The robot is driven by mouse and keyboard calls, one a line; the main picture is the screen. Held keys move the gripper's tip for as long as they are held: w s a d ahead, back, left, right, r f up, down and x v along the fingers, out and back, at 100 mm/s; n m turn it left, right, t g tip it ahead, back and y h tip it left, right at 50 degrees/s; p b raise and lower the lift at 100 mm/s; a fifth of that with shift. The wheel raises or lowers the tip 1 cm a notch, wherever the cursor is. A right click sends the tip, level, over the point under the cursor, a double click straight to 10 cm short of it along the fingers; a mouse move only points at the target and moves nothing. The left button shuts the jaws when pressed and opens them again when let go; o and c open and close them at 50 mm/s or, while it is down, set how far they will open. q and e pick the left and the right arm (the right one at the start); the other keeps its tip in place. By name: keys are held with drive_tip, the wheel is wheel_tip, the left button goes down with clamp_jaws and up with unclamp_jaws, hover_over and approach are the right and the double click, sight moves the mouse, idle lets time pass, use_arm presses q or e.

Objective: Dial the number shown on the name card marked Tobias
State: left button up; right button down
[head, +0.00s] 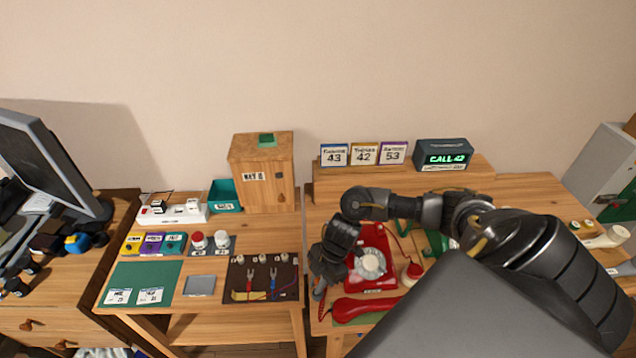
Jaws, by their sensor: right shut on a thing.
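Three name cards stand on the back shelf: a blue-topped card reading 43 (334,156), a middle card reading 42 (364,154) and a purple-topped card reading 53 (393,153). The names are tiny; the middle one looks like Tobias. A dark display (443,156) reads CALL 42. The red dial phone (384,240) stands on the right table, its pale dial (370,263) facing up. Its red handset (372,306) lies off it, in front. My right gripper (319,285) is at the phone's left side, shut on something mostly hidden. My left gripper is out of view.
A green phone (436,243) stands behind my right arm, partly hidden. A red-topped knob (412,272) is right of the red phone. A wooden box (262,172), switches and a tool board (262,279) fill the left table. A monitor (50,165) stands far left.

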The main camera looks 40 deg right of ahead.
drive_tip(key=shift+p, duration=0.5)
idle(0.8)
drive_tip(key=shift+f+b, duration=1)
drive_tip(key=shift+f, duration=0.3)
drive_tip(key=c, duration=1.3)
unclamp_jaws()
drive_tip(key=shift+c, duration=0.2)
drive_tip(key=shift+r, duration=0.1)
drive_tip(key=b+v, duration=0.1)
drive_tip(key=v, duration=0.9)
drive_tip(key=shift+r, duration=0.35)
drive_tip(key=shift+d, duration=0.1)
